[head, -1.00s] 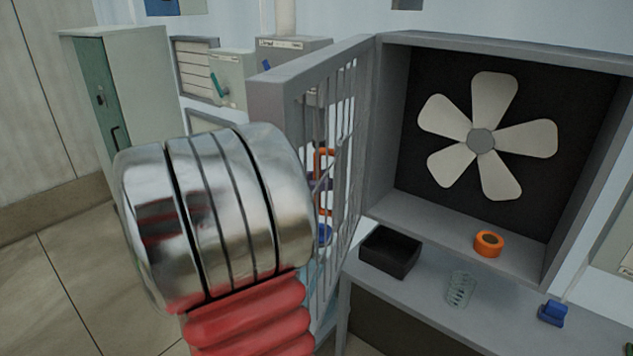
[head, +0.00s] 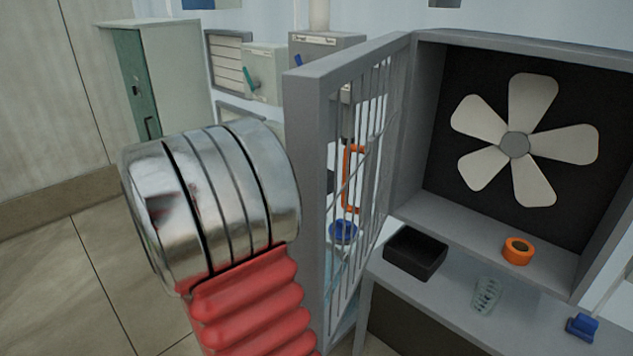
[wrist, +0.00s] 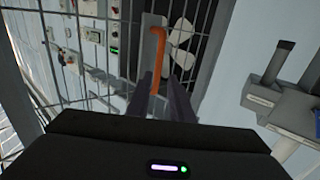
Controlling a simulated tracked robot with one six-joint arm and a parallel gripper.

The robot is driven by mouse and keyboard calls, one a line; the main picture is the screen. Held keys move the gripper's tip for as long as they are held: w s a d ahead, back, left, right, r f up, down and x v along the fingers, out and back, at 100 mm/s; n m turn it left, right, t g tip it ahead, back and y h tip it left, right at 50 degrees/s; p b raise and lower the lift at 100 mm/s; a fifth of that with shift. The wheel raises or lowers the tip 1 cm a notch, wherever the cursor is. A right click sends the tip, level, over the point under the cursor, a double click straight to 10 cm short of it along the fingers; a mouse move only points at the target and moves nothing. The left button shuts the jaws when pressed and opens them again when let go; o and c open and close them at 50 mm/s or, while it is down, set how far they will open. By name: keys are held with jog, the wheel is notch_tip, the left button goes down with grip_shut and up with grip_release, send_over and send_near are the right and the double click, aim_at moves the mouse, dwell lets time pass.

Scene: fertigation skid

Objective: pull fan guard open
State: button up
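The fan guard (head: 304,130) is a grey barred door standing swung out from the left side of the fan housing (head: 410,150). Its orange handle (head: 347,180) shows through the bars in the head view. In the wrist view the orange handle (wrist: 157,55) stands just ahead of my gripper (wrist: 160,82), its lower end near the gap between the dark fingertips. The fingers look apart; contact with the handle is not visible. The white fan (head: 515,145) is exposed in the head view and shows behind bars in the wrist view (wrist: 182,58).
A shelf (head: 450,290) under the fan holds a black tray (head: 415,255), an orange ring (head: 517,250), a clear coil-like item (head: 487,295) and a blue clip (head: 582,327). A green-doored cabinet (head: 133,85) and wall boxes stand behind. Floor at left is clear.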

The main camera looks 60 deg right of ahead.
jog(key=shift+v, duration=1.7)
